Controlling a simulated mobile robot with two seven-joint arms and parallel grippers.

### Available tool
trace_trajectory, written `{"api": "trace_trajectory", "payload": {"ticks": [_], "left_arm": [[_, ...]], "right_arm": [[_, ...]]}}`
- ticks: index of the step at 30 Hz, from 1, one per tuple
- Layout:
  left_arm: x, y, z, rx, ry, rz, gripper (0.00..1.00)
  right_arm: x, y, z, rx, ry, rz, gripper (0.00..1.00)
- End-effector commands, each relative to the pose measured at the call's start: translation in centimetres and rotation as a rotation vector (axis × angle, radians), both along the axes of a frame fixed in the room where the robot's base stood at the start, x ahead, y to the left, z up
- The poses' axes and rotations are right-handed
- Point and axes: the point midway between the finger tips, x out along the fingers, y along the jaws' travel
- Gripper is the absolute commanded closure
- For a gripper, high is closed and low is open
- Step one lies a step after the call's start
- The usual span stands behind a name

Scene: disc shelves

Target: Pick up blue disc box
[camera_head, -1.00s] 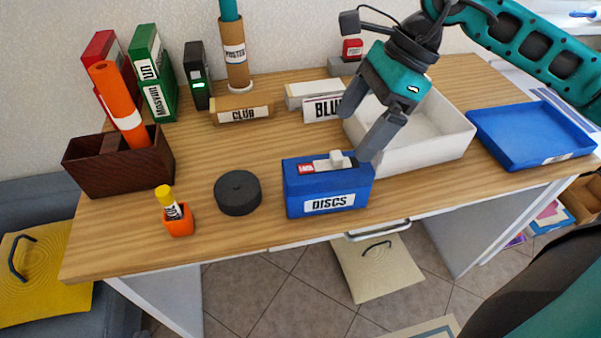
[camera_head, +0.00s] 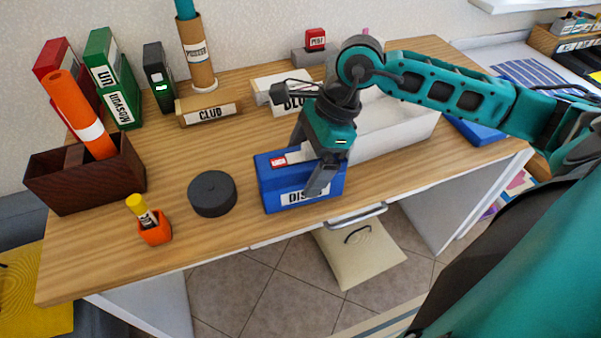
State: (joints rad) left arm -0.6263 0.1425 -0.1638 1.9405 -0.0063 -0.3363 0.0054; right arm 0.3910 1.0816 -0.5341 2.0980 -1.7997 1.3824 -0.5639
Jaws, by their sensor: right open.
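The blue disc box (camera_head: 273,191) sits on the wooden desk near its front edge, with a white label on its front that is partly covered. A red label and a white piece show on its top. My right gripper (camera_head: 306,166) is open and low over the box's right part. One finger hangs in front of the box's front face and covers part of the label. The other finger is on the far side, its tip hidden or hard to see. I cannot tell whether either finger touches the box. My left gripper is not in view.
A round black disc (camera_head: 212,194) lies left of the box, and an orange holder (camera_head: 156,232) with a yellow-capped glue stick stands beyond it. A white tray (camera_head: 395,137) is close behind on the right.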

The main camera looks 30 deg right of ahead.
Motion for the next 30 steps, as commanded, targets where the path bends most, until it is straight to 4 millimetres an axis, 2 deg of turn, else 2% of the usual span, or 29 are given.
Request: {"api": "trace_trajectory", "payload": {"ticks": [4, 11, 30], "left_arm": [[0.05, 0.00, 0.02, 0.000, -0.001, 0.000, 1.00], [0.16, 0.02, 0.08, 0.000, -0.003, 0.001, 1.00], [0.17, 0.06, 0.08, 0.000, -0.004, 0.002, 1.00]], "right_arm": [[0.18, 0.56, -1.25, 0.002, 0.000, 0.000, 0.04], [0.20, 0.58, -1.38, 0.001, -0.002, 0.001, 0.04], [0.21, 0.55, -1.33, 0.001, -0.002, 0.001, 0.65]]}}
